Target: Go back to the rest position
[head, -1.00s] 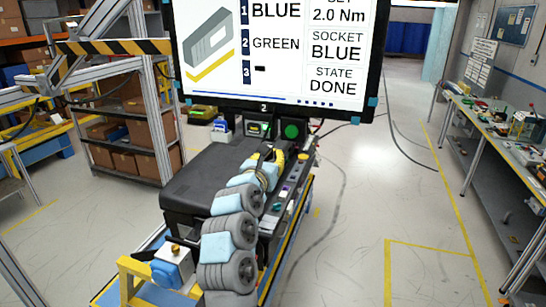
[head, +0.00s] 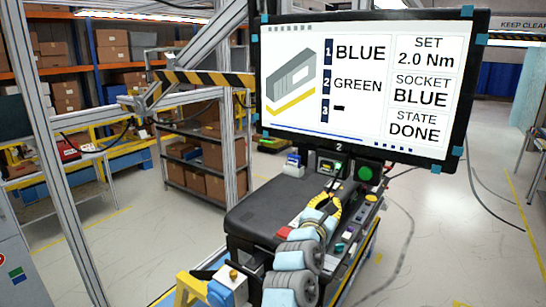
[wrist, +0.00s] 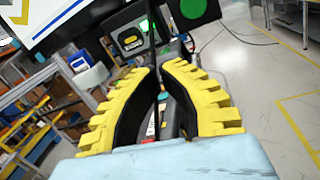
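My gripper (head: 335,193) is above the right side of the black dashboard module (head: 268,205), below the monitor, with my arm reaching up from the bottom of the head view. In the wrist view my gripper (wrist: 160,68) shows two yellow toothed fingers with black inner faces. Their tips lean towards each other with a narrow gap between them. I see nothing held in the gap. A thin dark upright shape shows beyond the tips; I cannot tell what it is.
The monitor (head: 365,85) reads BLUE, GREEN, 2.0 Nm, socket BLUE, state DONE. A striped yellow-black bar (head: 205,78) and a shelf with boxes (head: 203,165) stand left. The floor at right is mostly clear.

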